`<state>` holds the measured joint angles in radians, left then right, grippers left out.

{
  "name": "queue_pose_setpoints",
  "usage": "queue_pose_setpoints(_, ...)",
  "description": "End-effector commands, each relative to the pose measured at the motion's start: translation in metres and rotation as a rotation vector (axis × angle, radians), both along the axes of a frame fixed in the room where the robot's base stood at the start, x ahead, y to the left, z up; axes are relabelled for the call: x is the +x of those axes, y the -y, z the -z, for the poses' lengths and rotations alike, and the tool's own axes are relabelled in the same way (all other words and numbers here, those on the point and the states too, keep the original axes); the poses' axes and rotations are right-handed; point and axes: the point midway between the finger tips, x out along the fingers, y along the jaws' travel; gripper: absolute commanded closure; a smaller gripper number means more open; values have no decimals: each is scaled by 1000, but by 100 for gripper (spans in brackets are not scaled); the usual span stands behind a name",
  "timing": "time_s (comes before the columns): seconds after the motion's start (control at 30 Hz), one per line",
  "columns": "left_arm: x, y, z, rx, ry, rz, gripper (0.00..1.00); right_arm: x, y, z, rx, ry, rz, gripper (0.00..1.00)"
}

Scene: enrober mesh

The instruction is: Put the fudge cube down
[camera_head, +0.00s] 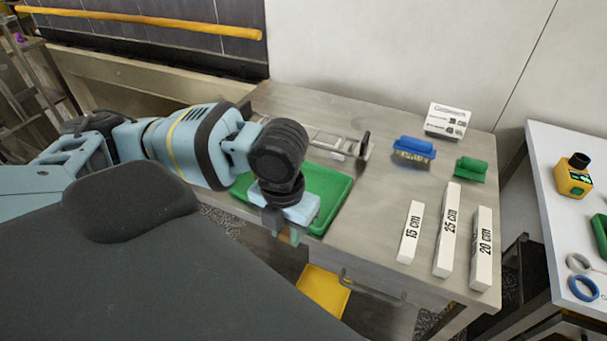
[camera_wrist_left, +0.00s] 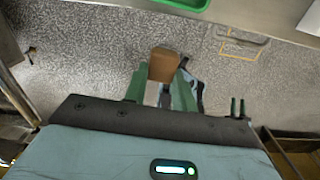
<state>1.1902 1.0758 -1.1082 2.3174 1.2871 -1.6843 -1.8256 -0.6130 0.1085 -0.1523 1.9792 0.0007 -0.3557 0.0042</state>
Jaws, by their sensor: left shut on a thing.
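The brown fudge cube (camera_wrist_left: 163,65) is between the green fingertips of my left gripper (camera_wrist_left: 160,90) in the left wrist view. The gripper is shut on it and holds it over the speckled floor, in front of the table. In the head view my left gripper (camera_head: 288,236) points down at the near edge of the green tray (camera_head: 338,190); the cube is mostly hidden there. The tray's rim also shows at the top of the left wrist view (camera_wrist_left: 188,4). My right gripper is not in view.
The steel table (camera_head: 376,190) holds a wire mesh frame (camera_head: 330,140), a blue brush (camera_head: 413,149), a green brush (camera_head: 471,168), a small sign (camera_head: 447,120) and three white length blocks (camera_head: 447,230). A yellow object (camera_head: 325,291) is below the table edge. A white table (camera_head: 570,230) stands right.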

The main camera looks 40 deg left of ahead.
Motion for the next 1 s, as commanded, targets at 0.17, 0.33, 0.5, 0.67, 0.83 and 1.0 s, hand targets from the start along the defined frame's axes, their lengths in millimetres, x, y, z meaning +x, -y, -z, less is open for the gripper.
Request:
queue_pose_setpoints(0.17, 38, -7, 4, 0, 0, -5, 86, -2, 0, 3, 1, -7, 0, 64)
queue_pose_setpoints(0.33, 74, -14, 8, 0, 0, -4, 86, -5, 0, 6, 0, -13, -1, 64)
queue_pose_setpoints(0.5, 108, -21, 11, -1, -1, -3, 86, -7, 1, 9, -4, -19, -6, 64)
queue_pose_setpoints(0.67, 130, -25, 13, -1, 0, -2, 86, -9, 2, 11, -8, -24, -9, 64)
queue_pose_setpoints(0.83, 138, -27, 13, -1, 0, -1, 86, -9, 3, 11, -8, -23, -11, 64)
queue_pose_setpoints(1.0, 139, -28, 13, -1, 0, -1, 86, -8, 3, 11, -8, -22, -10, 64)
